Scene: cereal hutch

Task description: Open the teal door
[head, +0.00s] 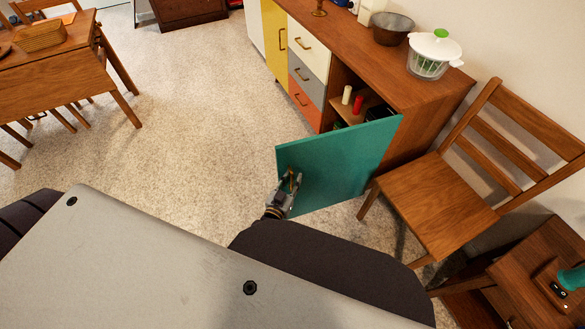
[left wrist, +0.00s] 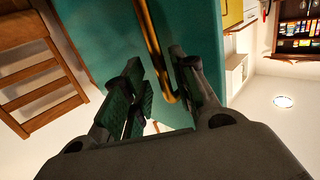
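The teal door (head: 335,165) stands swung wide out from the right end of the wooden sideboard (head: 420,75), with the compartment behind it exposed. Its brass handle (head: 291,181) is on the door's face near the free edge. My left gripper (head: 290,184) is at that handle. In the left wrist view the brass handle (left wrist: 152,45) runs down between the two fingers of my left gripper (left wrist: 158,90). The fingers are apart, with a gap beside the bar; it lies nearer the right finger. The teal door (left wrist: 105,35) fills the background there. My right gripper is not in view.
A wooden chair (head: 440,205) stands close to the door's right side. The open compartment holds a red candle (head: 358,104) and a cream candle (head: 346,95). Carpet (head: 190,120) left of the door is clear.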

